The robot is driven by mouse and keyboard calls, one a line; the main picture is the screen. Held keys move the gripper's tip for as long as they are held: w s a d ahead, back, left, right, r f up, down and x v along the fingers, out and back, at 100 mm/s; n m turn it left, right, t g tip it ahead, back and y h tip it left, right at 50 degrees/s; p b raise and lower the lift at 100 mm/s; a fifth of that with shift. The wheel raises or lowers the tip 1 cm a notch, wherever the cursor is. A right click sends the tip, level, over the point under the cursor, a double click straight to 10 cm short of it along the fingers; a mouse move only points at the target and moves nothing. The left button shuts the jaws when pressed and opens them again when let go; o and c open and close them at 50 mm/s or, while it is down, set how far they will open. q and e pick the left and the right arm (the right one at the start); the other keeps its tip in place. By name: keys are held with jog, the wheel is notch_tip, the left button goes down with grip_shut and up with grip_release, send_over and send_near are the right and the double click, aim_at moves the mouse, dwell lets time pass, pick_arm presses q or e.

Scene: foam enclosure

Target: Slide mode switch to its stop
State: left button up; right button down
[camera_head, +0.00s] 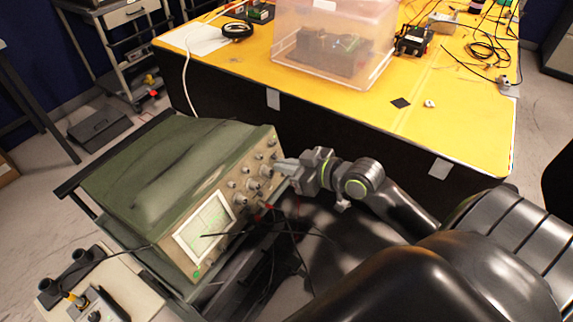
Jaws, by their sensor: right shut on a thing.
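A green oscilloscope (150,170) stands on a cart at the left. Its front panel faces right and carries a lit screen (205,228) and several knobs (252,184). My right gripper (281,170) reaches in from the right and is shut at the panel, among the knobs on the panel's right part. The fingers hide what they hold, so I cannot tell the mode switch apart there or see its position. My left gripper is not in view.
A yellow table (455,125) with a clear plastic box (335,45), cables and small parts stands behind. A beige device (120,285) sits at the lower left. Thin test leads (292,240) hang below the panel.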

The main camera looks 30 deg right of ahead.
jog(key=shift+w+d, duration=0.15)
jog(key=shift+d, duration=0.25)
jog(key=c, duration=1.8)
grip_release()
jog(key=shift+c, duration=0.2)
jog(key=p+v, duration=0.8)
jog(key=v, duration=0.9)
